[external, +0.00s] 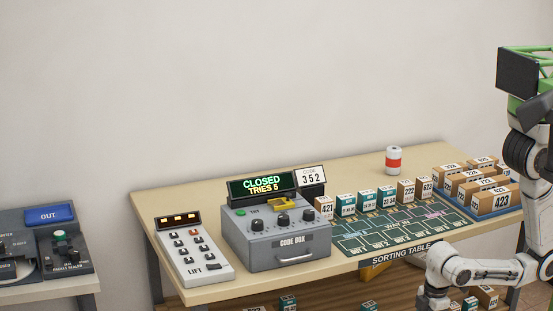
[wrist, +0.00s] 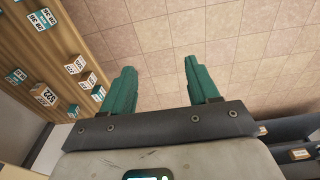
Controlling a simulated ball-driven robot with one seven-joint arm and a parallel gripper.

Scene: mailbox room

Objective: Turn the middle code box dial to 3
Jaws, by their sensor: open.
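The grey code box (external: 262,252) stands on the sorting table, left of its middle. Three dark dials sit on its top in a row; the middle dial (external: 281,217) is the one between the other two. Their settings are too small to read. A display (external: 262,185) behind the dials reads "CLOSED TRIES 5". My gripper (wrist: 157,78) is open and empty in the wrist view, pointing at the tiled floor.
A lift control panel (external: 194,247) stands left of the code box. Small boxes (external: 365,200) line the back of the green sorting mat (external: 395,230) to its right. A tray of parcels (external: 493,203) and a red-white can (external: 393,161) are farther right. Parcels sit on a lower shelf.

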